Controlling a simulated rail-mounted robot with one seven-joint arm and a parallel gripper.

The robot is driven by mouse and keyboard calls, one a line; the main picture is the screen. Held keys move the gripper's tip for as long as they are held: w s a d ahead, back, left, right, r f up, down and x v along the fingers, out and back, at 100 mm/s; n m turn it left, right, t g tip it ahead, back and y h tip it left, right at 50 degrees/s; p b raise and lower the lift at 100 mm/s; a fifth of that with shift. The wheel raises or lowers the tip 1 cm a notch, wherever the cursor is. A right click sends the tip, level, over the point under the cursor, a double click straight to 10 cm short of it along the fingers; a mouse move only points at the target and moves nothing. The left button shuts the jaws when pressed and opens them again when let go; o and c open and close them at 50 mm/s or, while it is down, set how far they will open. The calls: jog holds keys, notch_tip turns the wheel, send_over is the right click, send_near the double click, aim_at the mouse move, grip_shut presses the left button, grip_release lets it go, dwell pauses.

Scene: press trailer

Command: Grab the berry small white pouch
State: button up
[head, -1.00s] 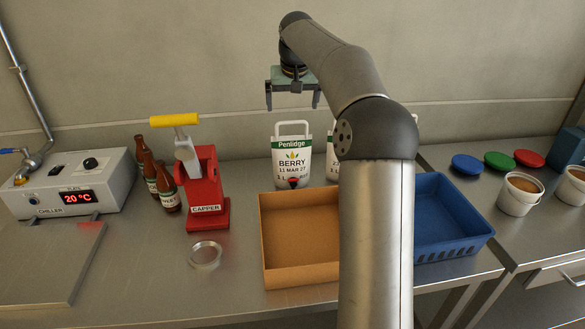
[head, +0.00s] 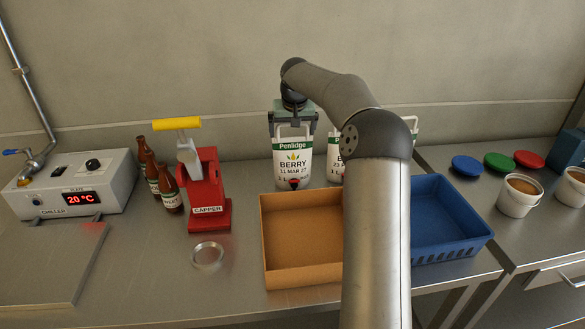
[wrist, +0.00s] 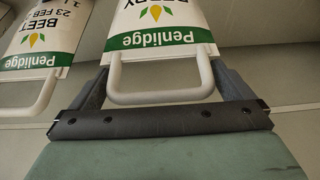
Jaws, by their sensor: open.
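The berry small white pouch (head: 293,160) stands upright behind the cardboard tray, with a green Penlidge band, a white loop handle on top and a dark tap with red at its base. My gripper (head: 293,127) is open at the top of this pouch. In the wrist view the pouch (wrist: 160,18) appears upside down, and its handle lies between the two fingers of my gripper (wrist: 158,85). Whether the fingers touch the handle cannot be told.
A beet pouch (wrist: 40,40) stands beside it, partly hidden by my arm in the head view. The cardboard tray (head: 302,278) and blue crate (head: 452,252) lie in front. A red capper (head: 209,195), brown bottles (head: 168,188) and a chiller (head: 75,185) stand left.

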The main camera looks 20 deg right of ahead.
jog(key=c, duration=1.6)
jog(key=shift+r, duration=0.15)
jog(key=shift+c, duration=0.8)
jog(key=shift+r, duration=0.1)
